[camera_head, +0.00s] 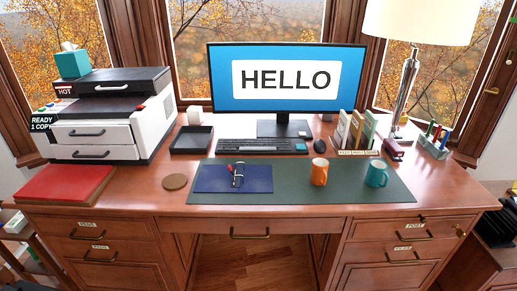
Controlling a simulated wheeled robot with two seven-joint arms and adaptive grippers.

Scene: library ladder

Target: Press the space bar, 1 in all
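A dark keyboard (250,146) lies on the wooden desk in front of the monitor (287,79), just behind the green desk mat. Its keys are too small to tell the space bar apart clearly. A small blue-grey patch (301,147) shows at the keyboard's right end. The monitor is lit blue, with HELLO in black on a white panel. Neither of my grippers is in view.
A black tray (191,140) and a printer (106,116) stand left of the keyboard. A mouse (320,145), books (354,131) and a lamp (405,85) are to its right. Orange (319,172) and teal (376,174) mugs and a blue pad (215,179) are on the mat (300,192).

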